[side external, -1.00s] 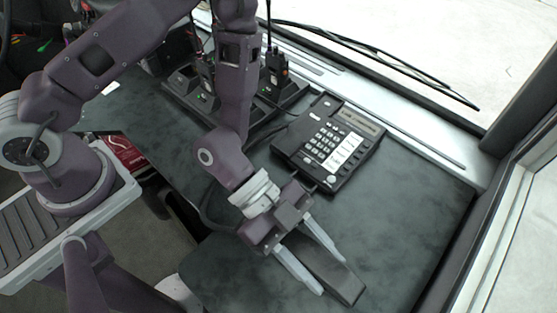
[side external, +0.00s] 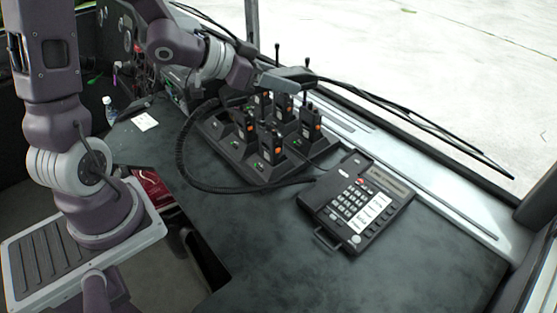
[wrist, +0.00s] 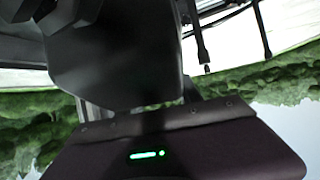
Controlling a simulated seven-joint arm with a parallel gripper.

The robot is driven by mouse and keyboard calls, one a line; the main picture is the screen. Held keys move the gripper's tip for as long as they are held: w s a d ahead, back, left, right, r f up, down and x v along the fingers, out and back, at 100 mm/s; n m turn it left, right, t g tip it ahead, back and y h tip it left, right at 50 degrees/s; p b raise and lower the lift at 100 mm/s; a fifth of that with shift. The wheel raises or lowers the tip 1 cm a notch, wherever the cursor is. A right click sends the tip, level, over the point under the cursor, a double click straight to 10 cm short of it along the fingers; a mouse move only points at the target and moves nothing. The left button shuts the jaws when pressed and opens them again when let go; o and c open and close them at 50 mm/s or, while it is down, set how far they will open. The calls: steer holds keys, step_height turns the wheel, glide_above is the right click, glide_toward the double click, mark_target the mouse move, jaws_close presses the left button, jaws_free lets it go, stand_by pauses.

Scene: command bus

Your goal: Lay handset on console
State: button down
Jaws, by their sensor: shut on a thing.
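The dark grey handset (side external: 292,74) is in my gripper (side external: 266,80), raised above the radio chargers at the back of the desk in the side view. My gripper is shut on it, and its fingers are partly hidden there. The console (side external: 357,203), a black desk phone with a keypad and pale label strips, lies on the desk to the right of and nearer than the gripper. The handset is apart from the console. In the wrist view, a large dark shape (wrist: 112,55), likely the handset, fills the upper left close to the camera.
Several handheld radios stand in a charger bank (side external: 262,165) below my gripper, antennas up. A coiled cord (side external: 184,152) loops left of them across the desk. A bottle (side external: 109,110) stands far left. The desk front (side external: 270,265) is clear. The windscreen is behind.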

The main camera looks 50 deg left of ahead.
steer(key=shift+s+f, duration=0.1)
steer(key=shift+f, duration=0.2)
steer(key=s+d+f+m+g+h, duration=0.45)
steer(key=s+f+m+h, duration=0.25)
steer(key=f, duration=0.5)
steer(key=m+g+h, duration=0.2)
steer(key=m+g, duration=0.5)
steer(key=m, duration=0.1)
glide_above(242, 235)
step_height(242, 235, down, 7)
steer(key=shift+f, duration=3.35)
steer(key=shift+f, duration=0.5)
steer(key=c, duration=0.7)
jaws_free()
